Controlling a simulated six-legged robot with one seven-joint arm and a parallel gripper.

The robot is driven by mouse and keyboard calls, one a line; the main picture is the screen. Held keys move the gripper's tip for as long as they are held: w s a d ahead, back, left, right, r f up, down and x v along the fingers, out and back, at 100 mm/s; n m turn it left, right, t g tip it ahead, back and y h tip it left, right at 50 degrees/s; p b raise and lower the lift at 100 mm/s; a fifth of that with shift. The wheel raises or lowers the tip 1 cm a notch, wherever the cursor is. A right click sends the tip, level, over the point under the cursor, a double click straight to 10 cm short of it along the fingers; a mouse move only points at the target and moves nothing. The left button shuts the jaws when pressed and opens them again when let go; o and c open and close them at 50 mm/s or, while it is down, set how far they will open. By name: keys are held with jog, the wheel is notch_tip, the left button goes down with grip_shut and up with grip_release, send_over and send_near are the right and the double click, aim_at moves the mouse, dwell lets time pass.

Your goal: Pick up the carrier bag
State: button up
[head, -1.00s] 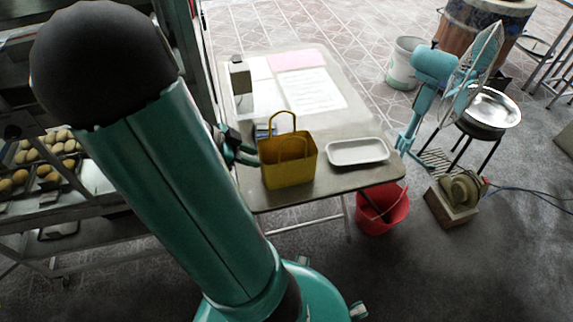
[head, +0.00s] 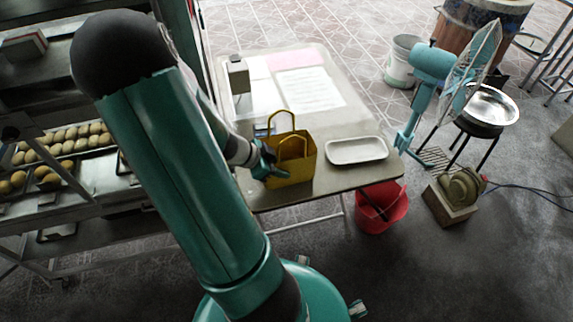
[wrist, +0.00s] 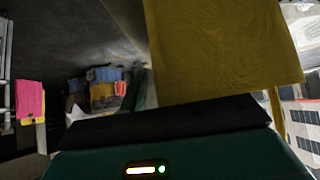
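The yellow carrier bag (head: 299,158) stands upright on the table, its two looped handles raised. It looms close in the wrist view (wrist: 220,45), filling the upper middle and right. My gripper (head: 271,166) is at the bag's left side in the head view, overlapping its front left edge. I cannot tell whether it touches the bag. The fingers are small and partly merged with the bag, so their opening is unclear. The wrist view shows my dark and green gripper body below the bag, but no clear finger gap.
The table (head: 335,195) also holds a white tray (head: 357,151) right of the bag, papers (head: 309,89) behind and a box-like item (head: 238,76) at the back left. A rack with bread rolls (head: 70,140) stands left. A red bucket (head: 381,208) and a fan (head: 432,62) are right.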

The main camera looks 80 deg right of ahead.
jog(key=shift+c, duration=0.2)
grip_shut()
jog(key=shift+r, duration=0.1)
